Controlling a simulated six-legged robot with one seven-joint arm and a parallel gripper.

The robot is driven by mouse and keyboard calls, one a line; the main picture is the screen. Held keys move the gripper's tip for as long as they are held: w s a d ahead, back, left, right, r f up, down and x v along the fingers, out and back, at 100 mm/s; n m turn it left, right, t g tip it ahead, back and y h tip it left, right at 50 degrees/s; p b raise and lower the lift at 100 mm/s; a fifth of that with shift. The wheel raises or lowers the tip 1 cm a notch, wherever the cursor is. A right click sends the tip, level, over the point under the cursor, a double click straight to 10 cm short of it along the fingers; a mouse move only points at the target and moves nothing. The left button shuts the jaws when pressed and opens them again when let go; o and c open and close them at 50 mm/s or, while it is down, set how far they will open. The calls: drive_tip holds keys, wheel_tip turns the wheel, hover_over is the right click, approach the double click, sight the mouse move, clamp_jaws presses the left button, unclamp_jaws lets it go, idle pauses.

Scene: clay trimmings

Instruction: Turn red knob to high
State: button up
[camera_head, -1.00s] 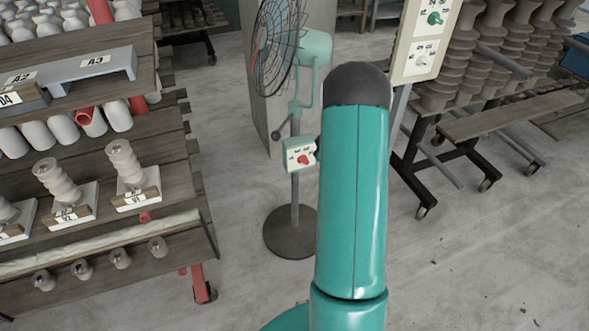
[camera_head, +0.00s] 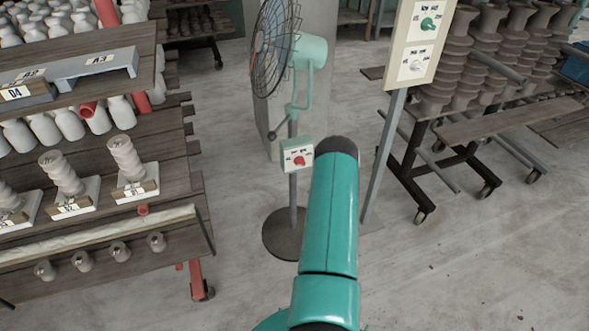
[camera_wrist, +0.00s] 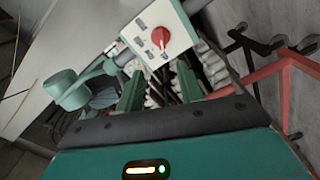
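The red knob (camera_head: 299,160) sits on the white face of a small control box (camera_head: 287,146) on the fan's stand. In the wrist view the red knob (camera_wrist: 160,37) is beyond my fingertips, a little above the gap between them, and its box (camera_wrist: 178,22) looks tilted. The labels around the knob are too small to read. My gripper (camera_wrist: 159,70) is open and empty, its two green fingers apart and not touching the knob. In the head view my gripper is hidden behind my green arm.
The fan (camera_head: 279,48) stands on a round base (camera_head: 284,236). A panel (camera_head: 428,36) with a green knob and a white knob stands on a post at right. Shelves of pottery (camera_head: 90,150) fill the left side. A rack of ridged pieces (camera_head: 470,60) is at back right. The front-right floor is clear.

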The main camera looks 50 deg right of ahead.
sight(301, 165)
drive_tip(key=x, duration=1.4)
drive_tip(key=shift+s+f, duration=0.1)
drive_tip(key=shift+f, duration=0.05)
drive_tip(key=shift+c, duration=0.3)
clamp_jaws()
